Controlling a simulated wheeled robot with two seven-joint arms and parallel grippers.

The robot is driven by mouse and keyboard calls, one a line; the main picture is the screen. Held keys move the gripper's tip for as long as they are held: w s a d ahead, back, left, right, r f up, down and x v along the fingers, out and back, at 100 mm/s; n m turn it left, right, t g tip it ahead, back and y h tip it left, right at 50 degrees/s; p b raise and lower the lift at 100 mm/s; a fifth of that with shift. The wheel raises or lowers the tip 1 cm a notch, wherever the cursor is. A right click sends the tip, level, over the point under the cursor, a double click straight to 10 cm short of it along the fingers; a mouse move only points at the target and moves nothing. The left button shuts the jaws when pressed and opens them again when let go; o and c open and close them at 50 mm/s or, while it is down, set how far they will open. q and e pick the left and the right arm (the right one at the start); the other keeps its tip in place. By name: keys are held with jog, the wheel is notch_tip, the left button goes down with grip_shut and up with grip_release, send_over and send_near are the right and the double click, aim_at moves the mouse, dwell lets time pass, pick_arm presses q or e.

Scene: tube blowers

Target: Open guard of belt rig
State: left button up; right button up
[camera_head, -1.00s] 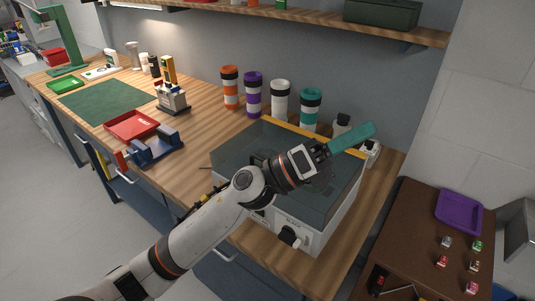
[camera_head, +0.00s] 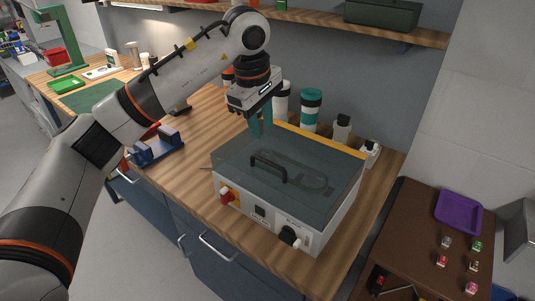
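The belt rig (camera_head: 315,235) is a light grey box on the wooden bench. Its guard (camera_head: 225,160) is a smoky see-through cover, lying shut on top. A black bar handle (camera_head: 268,165) stands on the guard towards its front. A belt loop shows dimly through the cover. My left gripper (camera_head: 261,130) points down over the rig's back left edge, behind the handle and apart from it. Its two teal fingers show as separate with a narrow gap, and nothing is seen between them. My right gripper is out of view.
The rig's front has a red and yellow switch (camera_head: 229,196) and a black knob (camera_head: 289,235). Banded tubes, including a teal and white one (camera_head: 311,107), stand behind the rig. A blue vise (camera_head: 156,148) is to the left. A shelf (camera_head: 300,17) runs above.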

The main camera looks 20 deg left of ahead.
aim_at(268, 163)
pick_arm(q)
jog(key=f, duration=0.3)
jog(key=w+f+p, duration=0.1)
jog(key=f, duration=0.3)
jog(key=w+f+p, duration=0.1)
jog(key=f, duration=0.2)
jog(key=shift+d+f, duration=0.15)
jog(key=shift+d, duration=0.25)
grip_shut()
